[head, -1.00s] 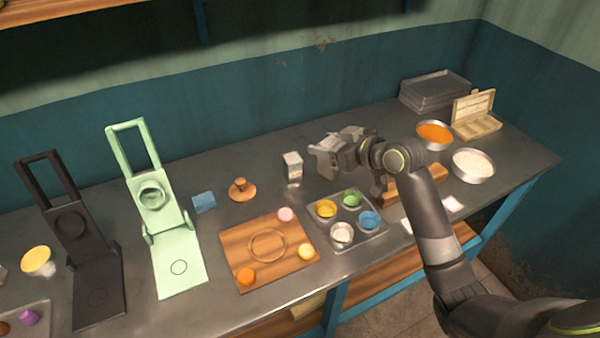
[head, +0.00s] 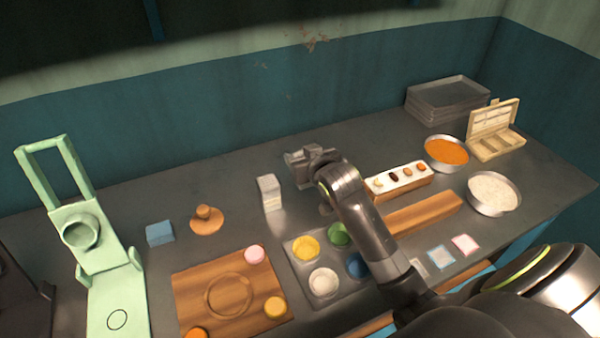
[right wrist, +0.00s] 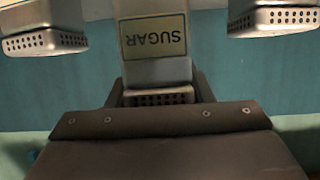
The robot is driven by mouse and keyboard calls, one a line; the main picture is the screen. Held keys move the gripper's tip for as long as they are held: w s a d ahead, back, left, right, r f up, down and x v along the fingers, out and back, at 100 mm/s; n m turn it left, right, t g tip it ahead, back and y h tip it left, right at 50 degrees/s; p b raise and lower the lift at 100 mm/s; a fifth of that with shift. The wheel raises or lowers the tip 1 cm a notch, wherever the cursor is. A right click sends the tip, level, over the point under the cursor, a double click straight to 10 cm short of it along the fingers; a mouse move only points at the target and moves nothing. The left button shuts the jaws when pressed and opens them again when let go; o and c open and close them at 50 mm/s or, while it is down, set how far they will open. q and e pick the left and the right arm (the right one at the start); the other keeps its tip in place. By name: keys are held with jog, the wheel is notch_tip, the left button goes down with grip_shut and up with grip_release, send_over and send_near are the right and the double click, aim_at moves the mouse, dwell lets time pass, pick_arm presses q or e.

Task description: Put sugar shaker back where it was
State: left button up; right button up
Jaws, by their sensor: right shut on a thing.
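The sugar shaker (right wrist: 155,45) is in the middle of the right wrist view, upside down in the picture, with a "SUGAR" label and a perforated top. My right gripper (right wrist: 160,90) is shut on it near that top. In the head view my right gripper (head: 308,165) is over the back of the counter, and the held shaker is mostly hidden. A similar metal shaker (head: 268,192) stands just left of the gripper. Similar perforated tops flank the held shaker in the wrist view, at left (right wrist: 45,41) and right (right wrist: 275,20). My left gripper is out of view.
A tray of coloured bowls (head: 300,245) and a round-marked wooden board (head: 190,290) lie in front. A green press (head: 100,255) stands left. To the right are a topping box (head: 405,186), an orange-filled bowl (head: 447,152) and a white-filled bowl (head: 493,194).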

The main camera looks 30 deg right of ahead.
notch_tip(320, 180, down, 5)
jog(key=shift+w+d+r, duration=0.1)
jog(key=shift+r, duration=0.05)
jog(key=shift+f, duration=0.2)
jog(key=o, duration=1.1)
jog(key=shift+c, duration=0.2)
